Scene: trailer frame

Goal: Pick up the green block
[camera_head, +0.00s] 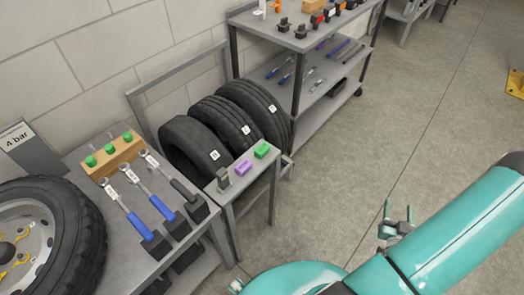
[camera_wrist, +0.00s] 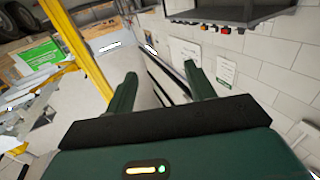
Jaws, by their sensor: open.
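The green block (camera_head: 262,150) lies at the far right end of a small narrow grey stand (camera_head: 247,183), in the head view. A purple block (camera_head: 243,167) lies next to it, and a dark grey block (camera_head: 223,178) is at the near left end. My gripper (camera_wrist: 163,85) is open and empty, its two dark green fingers apart in the wrist view. The wrist view shows walls and shelving and none of the blocks. In the head view my teal arm is at the lower right, apart from the stand.
Several tires (camera_head: 190,145) stand on a rack behind the blocks. A bench (camera_head: 150,185) at left holds blue-handled tools and a wooden holder (camera_head: 112,155) with green pieces. A shelf cart (camera_head: 310,80) stands at the back. The floor (camera_head: 340,170) right of the stand is clear.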

